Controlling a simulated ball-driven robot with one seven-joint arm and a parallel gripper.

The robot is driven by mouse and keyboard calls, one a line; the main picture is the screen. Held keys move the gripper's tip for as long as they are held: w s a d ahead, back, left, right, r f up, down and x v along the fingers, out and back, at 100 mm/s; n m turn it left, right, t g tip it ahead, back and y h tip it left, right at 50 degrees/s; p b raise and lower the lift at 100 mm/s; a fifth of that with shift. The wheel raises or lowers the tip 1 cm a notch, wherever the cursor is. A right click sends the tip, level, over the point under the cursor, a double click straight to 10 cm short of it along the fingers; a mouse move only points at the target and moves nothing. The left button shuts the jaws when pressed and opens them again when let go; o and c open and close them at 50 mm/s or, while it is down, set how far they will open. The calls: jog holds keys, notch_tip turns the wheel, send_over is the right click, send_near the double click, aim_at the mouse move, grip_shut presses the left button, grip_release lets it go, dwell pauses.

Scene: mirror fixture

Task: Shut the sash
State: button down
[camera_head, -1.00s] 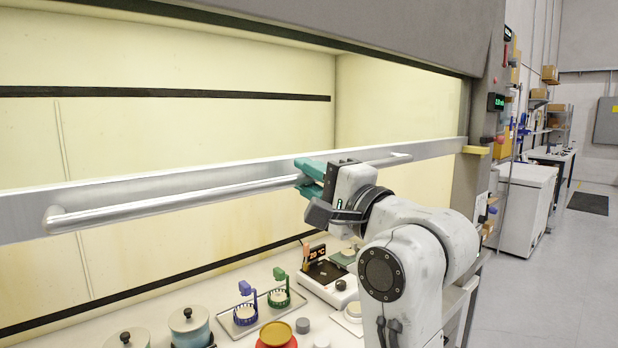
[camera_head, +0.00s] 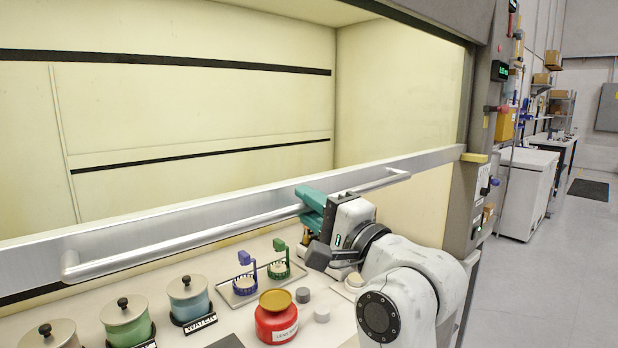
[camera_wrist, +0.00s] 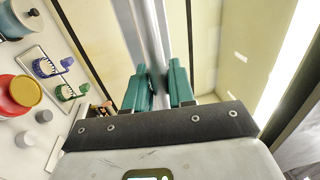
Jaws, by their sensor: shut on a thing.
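The sash of the fume hood shows its metal bottom rail (camera_head: 150,222) across the opening, with a long round handle bar (camera_head: 190,240) on its front. Below the rail there is an open gap above the work surface. My gripper (camera_head: 312,208) has teal fingers shut on the handle bar towards its right end. In the wrist view, the bar (camera_wrist: 152,45) runs between the two fingers of my gripper (camera_wrist: 160,88). The contact spot itself is partly hidden by the fingers.
On the work surface below are a red jar (camera_head: 277,325) with a gold lid, lidded pots (camera_head: 188,297), and a tray with blue and green holders (camera_head: 240,292). A yellow block (camera_head: 474,157) sits at the rail's right end by the frame post. Floor to the right is open.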

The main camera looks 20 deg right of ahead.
notch_tip(320, 180, down, 37)
jog(key=b, duration=1.7)
jog(key=shift+r, duration=0.1)
jog(key=c, duration=1.2)
grip_release()
jog(key=shift+f, duration=0.2)
jog(key=shift+c, duration=0.2)
jog(key=shift+o, duration=0.6)
jog(key=shift+r, duration=0.15)
jog(key=shift+r, duration=0.1)
jog(key=v, duration=1)
jog(key=shift+s, duration=0.4)
jog(key=shift+d, duration=0.15)
